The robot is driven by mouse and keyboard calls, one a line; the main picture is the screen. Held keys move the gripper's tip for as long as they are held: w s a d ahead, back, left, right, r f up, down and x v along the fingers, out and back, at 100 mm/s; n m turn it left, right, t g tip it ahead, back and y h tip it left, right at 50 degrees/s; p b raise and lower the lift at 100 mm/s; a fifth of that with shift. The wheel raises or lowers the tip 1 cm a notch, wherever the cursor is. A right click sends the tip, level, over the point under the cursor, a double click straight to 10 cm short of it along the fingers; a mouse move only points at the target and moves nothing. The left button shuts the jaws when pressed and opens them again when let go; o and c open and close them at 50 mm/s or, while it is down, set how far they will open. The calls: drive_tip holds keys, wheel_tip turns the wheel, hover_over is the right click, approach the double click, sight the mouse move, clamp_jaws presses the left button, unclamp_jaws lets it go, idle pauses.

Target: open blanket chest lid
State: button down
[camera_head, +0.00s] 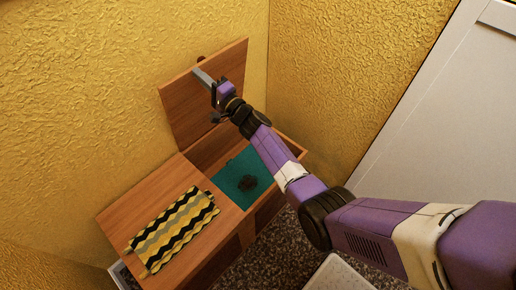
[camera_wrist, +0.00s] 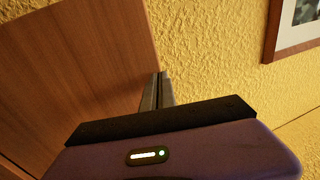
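The wooden blanket chest (camera_head: 250,222) stands against the yellow wall. Its right-hand lid (camera_head: 180,112) is raised steeply, close to the wall, and the compartment below is open. A small dark knob (camera_head: 200,59) shows at the lid's top edge. My gripper (camera_head: 203,77) is at the upper part of the raised lid, in front of its inner face. In the wrist view the lid (camera_wrist: 75,60) fills the left side, and the narrow fingers (camera_wrist: 156,90) sit close together at its edge. They look shut; I cannot tell whether they touch the lid.
A yellow, black and grey wavy-patterned textile (camera_head: 175,230) lies on the chest's closed left section. A teal item (camera_head: 236,172) with a dark object on it lies inside the open compartment. A pale panel (camera_head: 440,100) stands at right. A framed picture (camera_wrist: 296,25) hangs on the wall.

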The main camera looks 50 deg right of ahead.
drive_tip(key=shift+x, duration=1.1)
